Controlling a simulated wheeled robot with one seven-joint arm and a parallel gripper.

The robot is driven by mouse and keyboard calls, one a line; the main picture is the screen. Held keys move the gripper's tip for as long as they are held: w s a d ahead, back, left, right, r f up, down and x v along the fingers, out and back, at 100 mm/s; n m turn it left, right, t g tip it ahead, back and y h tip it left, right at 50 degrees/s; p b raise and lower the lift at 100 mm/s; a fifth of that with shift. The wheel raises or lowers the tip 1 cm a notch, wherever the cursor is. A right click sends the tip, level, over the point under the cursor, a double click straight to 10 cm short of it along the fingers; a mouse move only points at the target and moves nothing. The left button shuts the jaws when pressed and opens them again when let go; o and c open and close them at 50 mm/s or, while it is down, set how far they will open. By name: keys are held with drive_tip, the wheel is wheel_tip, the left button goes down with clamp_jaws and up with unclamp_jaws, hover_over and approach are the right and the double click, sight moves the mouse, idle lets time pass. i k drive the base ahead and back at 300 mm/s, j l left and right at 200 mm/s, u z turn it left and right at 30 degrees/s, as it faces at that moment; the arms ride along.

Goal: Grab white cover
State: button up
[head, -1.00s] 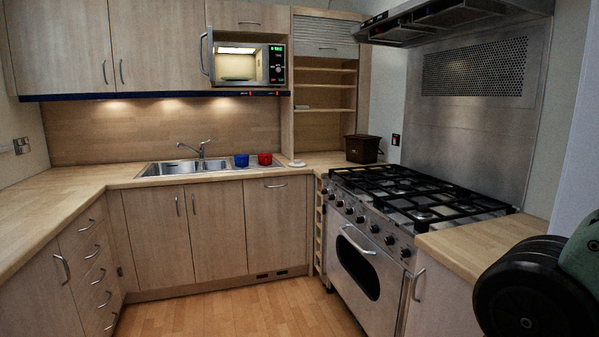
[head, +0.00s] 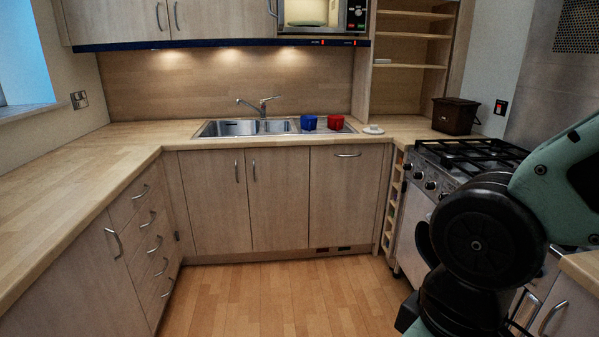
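A small white cover (head: 373,129) with a raised middle lies flat on the wooden counter, in the back right corner. It is to the right of the red cup and left of the dark brown box. Nothing touches it from above. My arm fills the lower right of the head view, in front of the cooker and well nearer than the cover. I cannot make out my gripper's fingers in this view.
A blue cup (head: 308,122) and a red cup (head: 335,122) stand at the right of the sink (head: 235,128). A dark brown box (head: 455,116) and the cooker (head: 470,155) are at the right. A microwave (head: 325,14) hangs above. The wooden floor (head: 290,297) ahead is clear.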

sight(373, 130)
drive_tip(key=i, duration=0.6)
drive_tip(key=i+j+z, duration=0.1)
drive_tip(key=i, duration=0.45)
drive_tip(key=i+j, duration=0.1)
drive_tip(key=i, duration=0.5)
drive_tip(key=i+z, duration=0.4)
drive_tip(key=i+j+z, duration=0.2)
drive_tip(key=z, duration=0.2)
drive_tip(key=i+j+z, duration=1.05)
drive_tip(key=i+j, duration=0.15)
drive_tip(key=i, duration=0.1)
